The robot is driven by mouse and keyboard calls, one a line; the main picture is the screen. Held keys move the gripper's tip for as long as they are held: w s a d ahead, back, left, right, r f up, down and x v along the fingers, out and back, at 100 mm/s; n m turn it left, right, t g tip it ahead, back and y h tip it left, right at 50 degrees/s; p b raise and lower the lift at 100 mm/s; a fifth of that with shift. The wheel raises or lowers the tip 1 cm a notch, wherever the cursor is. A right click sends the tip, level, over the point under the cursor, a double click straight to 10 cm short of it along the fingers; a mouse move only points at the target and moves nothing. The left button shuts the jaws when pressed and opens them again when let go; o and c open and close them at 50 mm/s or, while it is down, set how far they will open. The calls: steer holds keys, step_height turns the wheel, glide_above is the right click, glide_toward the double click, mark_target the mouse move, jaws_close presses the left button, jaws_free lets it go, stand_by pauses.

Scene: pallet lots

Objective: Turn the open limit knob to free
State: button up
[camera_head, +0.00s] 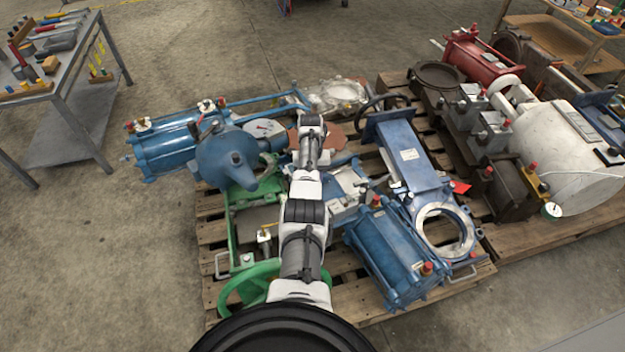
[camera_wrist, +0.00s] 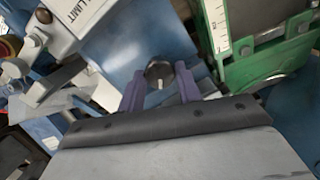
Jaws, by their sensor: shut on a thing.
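In the wrist view, a small round dark knob (camera_wrist: 159,73) with a pale pointer line sits on a blue housing (camera_wrist: 125,35). The pale line points down toward my palm. My gripper (camera_wrist: 160,84) has its two purple fingers on either side of the knob, shut on it. A white label plate (camera_wrist: 84,12) on the housing shows the word "LIMIT"; the rest of its text is cut off. Any position marks around the knob cannot be read. In the head view my arm reaches over the pallet and hides the knob and the fingers.
A green frame with a white scale (camera_wrist: 217,25) stands close right of the fingers. In the head view, blue actuators (camera_head: 395,255), a green handwheel (camera_head: 247,286) and a blue valve (camera_head: 415,165) crowd the wooden pallet (camera_head: 372,309). A tool bench (camera_head: 65,85) stands left; floor between is clear.

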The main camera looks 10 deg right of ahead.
steer(key=n, duration=0.6)
steer(key=shift+n+h, duration=0.3)
steer(key=shift+a, duration=0.1)
stand_by(0.3)
steer(key=o, duration=1)
steer(key=shift+c, duration=0.2)
step_height(320, 180, up, 14)
steer(key=w+p, duration=0.2)
steer(key=p, duration=0.1)
steer(key=shift+w+a+f, duration=0.15)
steer(key=shift+a+f, duration=0.05)
